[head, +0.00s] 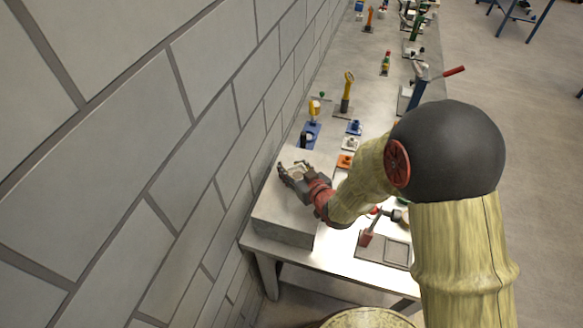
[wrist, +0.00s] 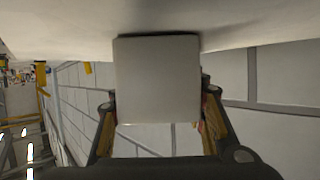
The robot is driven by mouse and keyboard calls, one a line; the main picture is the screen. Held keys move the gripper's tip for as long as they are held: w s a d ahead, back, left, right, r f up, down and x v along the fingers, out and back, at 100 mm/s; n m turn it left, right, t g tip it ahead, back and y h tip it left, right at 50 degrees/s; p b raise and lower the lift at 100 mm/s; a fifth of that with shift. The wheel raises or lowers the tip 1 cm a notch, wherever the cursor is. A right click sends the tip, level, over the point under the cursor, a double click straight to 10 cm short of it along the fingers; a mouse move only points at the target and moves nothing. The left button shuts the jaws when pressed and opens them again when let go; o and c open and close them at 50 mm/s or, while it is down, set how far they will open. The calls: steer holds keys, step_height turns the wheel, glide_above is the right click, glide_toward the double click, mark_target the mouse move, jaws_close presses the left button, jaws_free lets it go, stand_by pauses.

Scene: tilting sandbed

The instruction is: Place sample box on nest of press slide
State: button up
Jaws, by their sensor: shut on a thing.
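My gripper (head: 292,174) is over the large pale block at the near left end of the bench. It is shut on the sample box, a pale grey, square-faced box (wrist: 157,80) between the two fingers in the wrist view. In the head view only a little of the box shows between the fingers. The box's upper edge in the wrist view meets or nearly meets a pale surface; I cannot tell whether they touch. A press with a red-handled lever (head: 425,84) stands farther along the bench, partly behind my arm. I cannot make out the nest of its slide.
The pale block (head: 284,226) stands beside the grey block wall (head: 150,130). Several small fixtures, including a yellow-handled one (head: 347,92) and an orange one (head: 346,160), line the bench. A flat grey plate with a red lever (head: 367,238) is at the near edge.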

steer(key=shift+f, duration=0.2)
steer(key=o, duration=1.5)
steer(key=shift+c, duration=0.2)
steer(key=shift+r, duration=0.1)
steer(key=shift+s+r, duration=0.1)
steer(key=shift+r, duration=0.1)
steer(key=p+v, duration=0.1)
steer(key=v, duration=1)
steer(key=shift+s+d, duration=0.25)
steer(key=shift+s, duration=0.1)
